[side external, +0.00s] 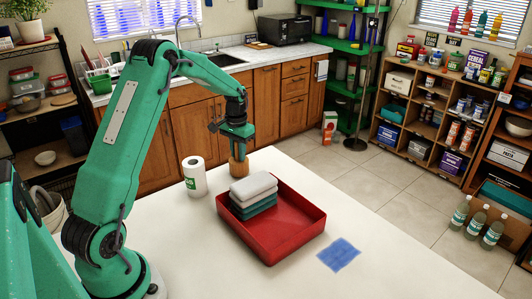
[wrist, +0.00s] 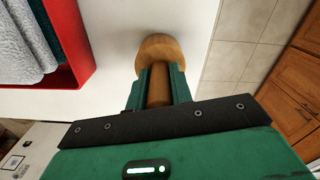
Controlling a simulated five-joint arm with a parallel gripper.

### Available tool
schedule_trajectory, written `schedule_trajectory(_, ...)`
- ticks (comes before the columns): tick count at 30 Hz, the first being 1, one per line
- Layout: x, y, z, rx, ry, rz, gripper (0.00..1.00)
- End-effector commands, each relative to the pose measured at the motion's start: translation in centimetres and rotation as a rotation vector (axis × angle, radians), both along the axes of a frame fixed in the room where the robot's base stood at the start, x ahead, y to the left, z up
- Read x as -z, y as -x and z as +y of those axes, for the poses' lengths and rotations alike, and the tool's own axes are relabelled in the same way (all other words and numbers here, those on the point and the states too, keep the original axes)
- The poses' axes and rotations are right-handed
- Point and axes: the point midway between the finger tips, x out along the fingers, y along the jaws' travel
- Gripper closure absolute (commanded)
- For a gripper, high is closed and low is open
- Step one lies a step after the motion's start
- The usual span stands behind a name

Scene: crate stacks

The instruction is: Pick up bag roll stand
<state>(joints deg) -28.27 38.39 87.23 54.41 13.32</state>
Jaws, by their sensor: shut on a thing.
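The bag roll stand appears to be the wooden piece with a round end (wrist: 158,50) and a narrower post (wrist: 158,92) in the wrist view. My gripper (wrist: 158,80) is shut on its post, one green finger on each side. In the side external view the wooden stand (side external: 238,167) shows just below my gripper (side external: 237,150), near the back edge of the white table. Most of the post is hidden by my gripper there. I cannot tell whether the stand touches the table.
A white roll with a green label (side external: 194,177) stands left of the stand. A red tray (side external: 290,240) holding several folded cloths (side external: 253,190) is in front. A blue cloth (side external: 339,254) lies flat to the right.

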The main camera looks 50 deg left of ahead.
Motion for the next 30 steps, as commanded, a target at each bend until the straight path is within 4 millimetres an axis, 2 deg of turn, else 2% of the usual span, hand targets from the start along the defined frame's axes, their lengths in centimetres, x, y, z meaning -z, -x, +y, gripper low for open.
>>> schedule_trajectory(18, -8.2, -0.1, 0.0, 0.0, -0.002, -0.003, 1.0)
schedule_trajectory(24, -9.4, 0.0, 0.0, 0.0, -0.001, -0.002, 1.0)
schedule_trajectory(30, -9.4, 0.0, 0.0, 0.0, 0.0, -0.001, 1.0)
